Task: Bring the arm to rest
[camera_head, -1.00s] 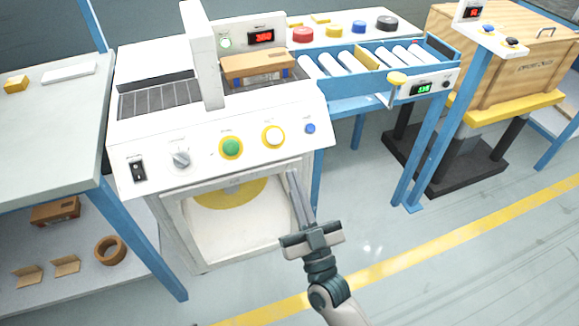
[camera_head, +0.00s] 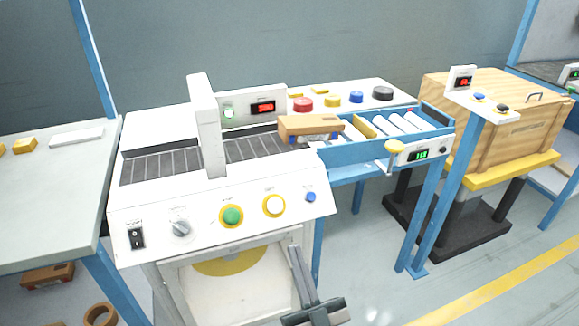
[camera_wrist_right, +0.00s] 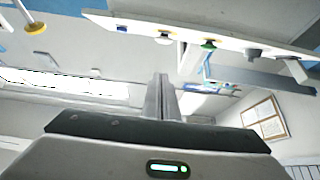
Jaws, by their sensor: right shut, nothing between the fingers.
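My right gripper (camera_head: 302,272) is at the bottom of the head view, in front of the white machine (camera_head: 135,218). Its fingers are together with nothing between them and point up toward the machine's open front. In the right wrist view its shut fingers (camera_wrist_right: 162,98) stand in the middle, with the underside of the machine's button panel (camera_wrist_right: 200,32) above. My left gripper is not in view. A brown box (camera_head: 310,126) lies at the right end of the machine's belt, where it meets the roller conveyor (camera_head: 385,148).
A grey-topped table (camera_head: 50,205) stands at left. The conveyor's blue leg (camera_head: 428,225) and a wooden crate (camera_head: 505,125) on a yellow-topped stand are at right. Floor is open at the lower right. A tape roll (camera_head: 100,314) sits on the lower left shelf.

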